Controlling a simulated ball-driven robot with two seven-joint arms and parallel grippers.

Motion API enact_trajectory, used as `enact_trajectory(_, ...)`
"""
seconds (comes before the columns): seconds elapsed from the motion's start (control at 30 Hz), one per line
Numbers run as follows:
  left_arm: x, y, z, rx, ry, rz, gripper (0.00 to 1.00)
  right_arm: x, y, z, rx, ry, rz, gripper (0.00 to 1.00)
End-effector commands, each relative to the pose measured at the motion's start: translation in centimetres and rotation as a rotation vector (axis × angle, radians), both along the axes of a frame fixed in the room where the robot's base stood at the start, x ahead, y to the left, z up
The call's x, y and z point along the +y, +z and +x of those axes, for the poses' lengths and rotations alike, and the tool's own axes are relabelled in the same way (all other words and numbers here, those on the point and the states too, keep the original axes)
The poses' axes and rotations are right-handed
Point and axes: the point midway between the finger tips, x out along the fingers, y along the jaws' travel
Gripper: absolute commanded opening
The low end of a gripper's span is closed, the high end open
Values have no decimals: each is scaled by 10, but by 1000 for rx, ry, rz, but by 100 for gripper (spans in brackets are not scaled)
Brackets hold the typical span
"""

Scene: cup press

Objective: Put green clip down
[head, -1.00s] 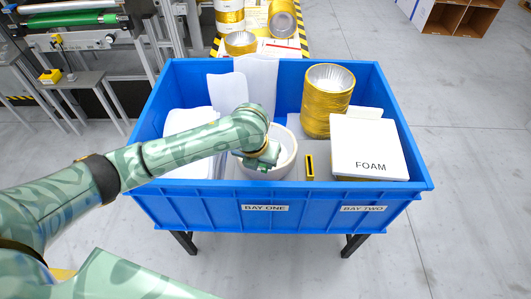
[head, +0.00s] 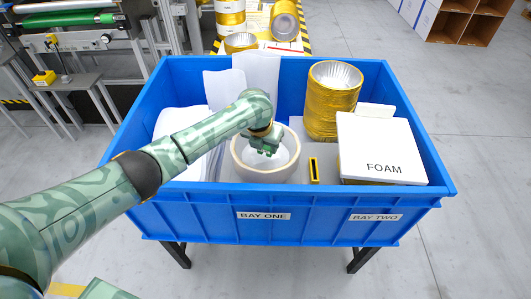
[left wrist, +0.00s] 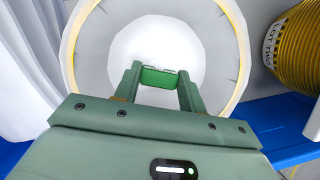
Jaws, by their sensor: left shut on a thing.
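My left gripper (left wrist: 158,90) is shut on the green clip (left wrist: 158,77), which sits between its two fingertips in the left wrist view. In the head view the left gripper (head: 266,152) points down over the opening of a round, cream-rimmed white container (head: 265,172) in the blue bin. In the left wrist view, the container's rim (left wrist: 237,60) rings the fingers and its white inside lies beyond the clip. I cannot tell how far the clip is above the bottom. The clip is hard to separate from the green gripper in the head view. My right gripper is not in view.
The blue bin (head: 300,198) has BAY ONE and BAY TWO labels. White sheets (head: 190,125) are at its left, a gold stack of foil cups (head: 333,105) and a FOAM box (head: 380,145) at its right. A yellow-black piece (head: 314,170) stands beside the container.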

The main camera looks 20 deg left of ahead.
Motion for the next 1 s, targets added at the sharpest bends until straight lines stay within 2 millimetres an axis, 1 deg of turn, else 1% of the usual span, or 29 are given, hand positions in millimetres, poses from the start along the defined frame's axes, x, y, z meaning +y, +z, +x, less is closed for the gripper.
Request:
enact_trajectory(0.03,0,-16,-2,7,-1,2,20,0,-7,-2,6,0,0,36)
enact_trajectory(0.1,0,-25,-2,6,-1,1,20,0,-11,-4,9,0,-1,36)
enact_trajectory(0.37,0,-24,-2,2,0,2,20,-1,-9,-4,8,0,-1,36)
enact_trajectory(0.47,1,-27,-2,3,0,3,20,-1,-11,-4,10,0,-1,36)
enact_trajectory(0.5,1,-27,-2,3,0,3,46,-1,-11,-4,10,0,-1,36)
enact_trajectory(0.57,1,-27,-2,3,0,3,62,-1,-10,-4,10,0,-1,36)
enact_trajectory(0.87,1,-25,-2,2,0,2,62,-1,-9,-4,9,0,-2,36)
enact_trajectory(0.97,1,-13,-3,0,-1,1,62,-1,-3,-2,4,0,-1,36)
enact_trajectory(1.0,1,-6,-5,-2,1,2,62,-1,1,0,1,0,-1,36)
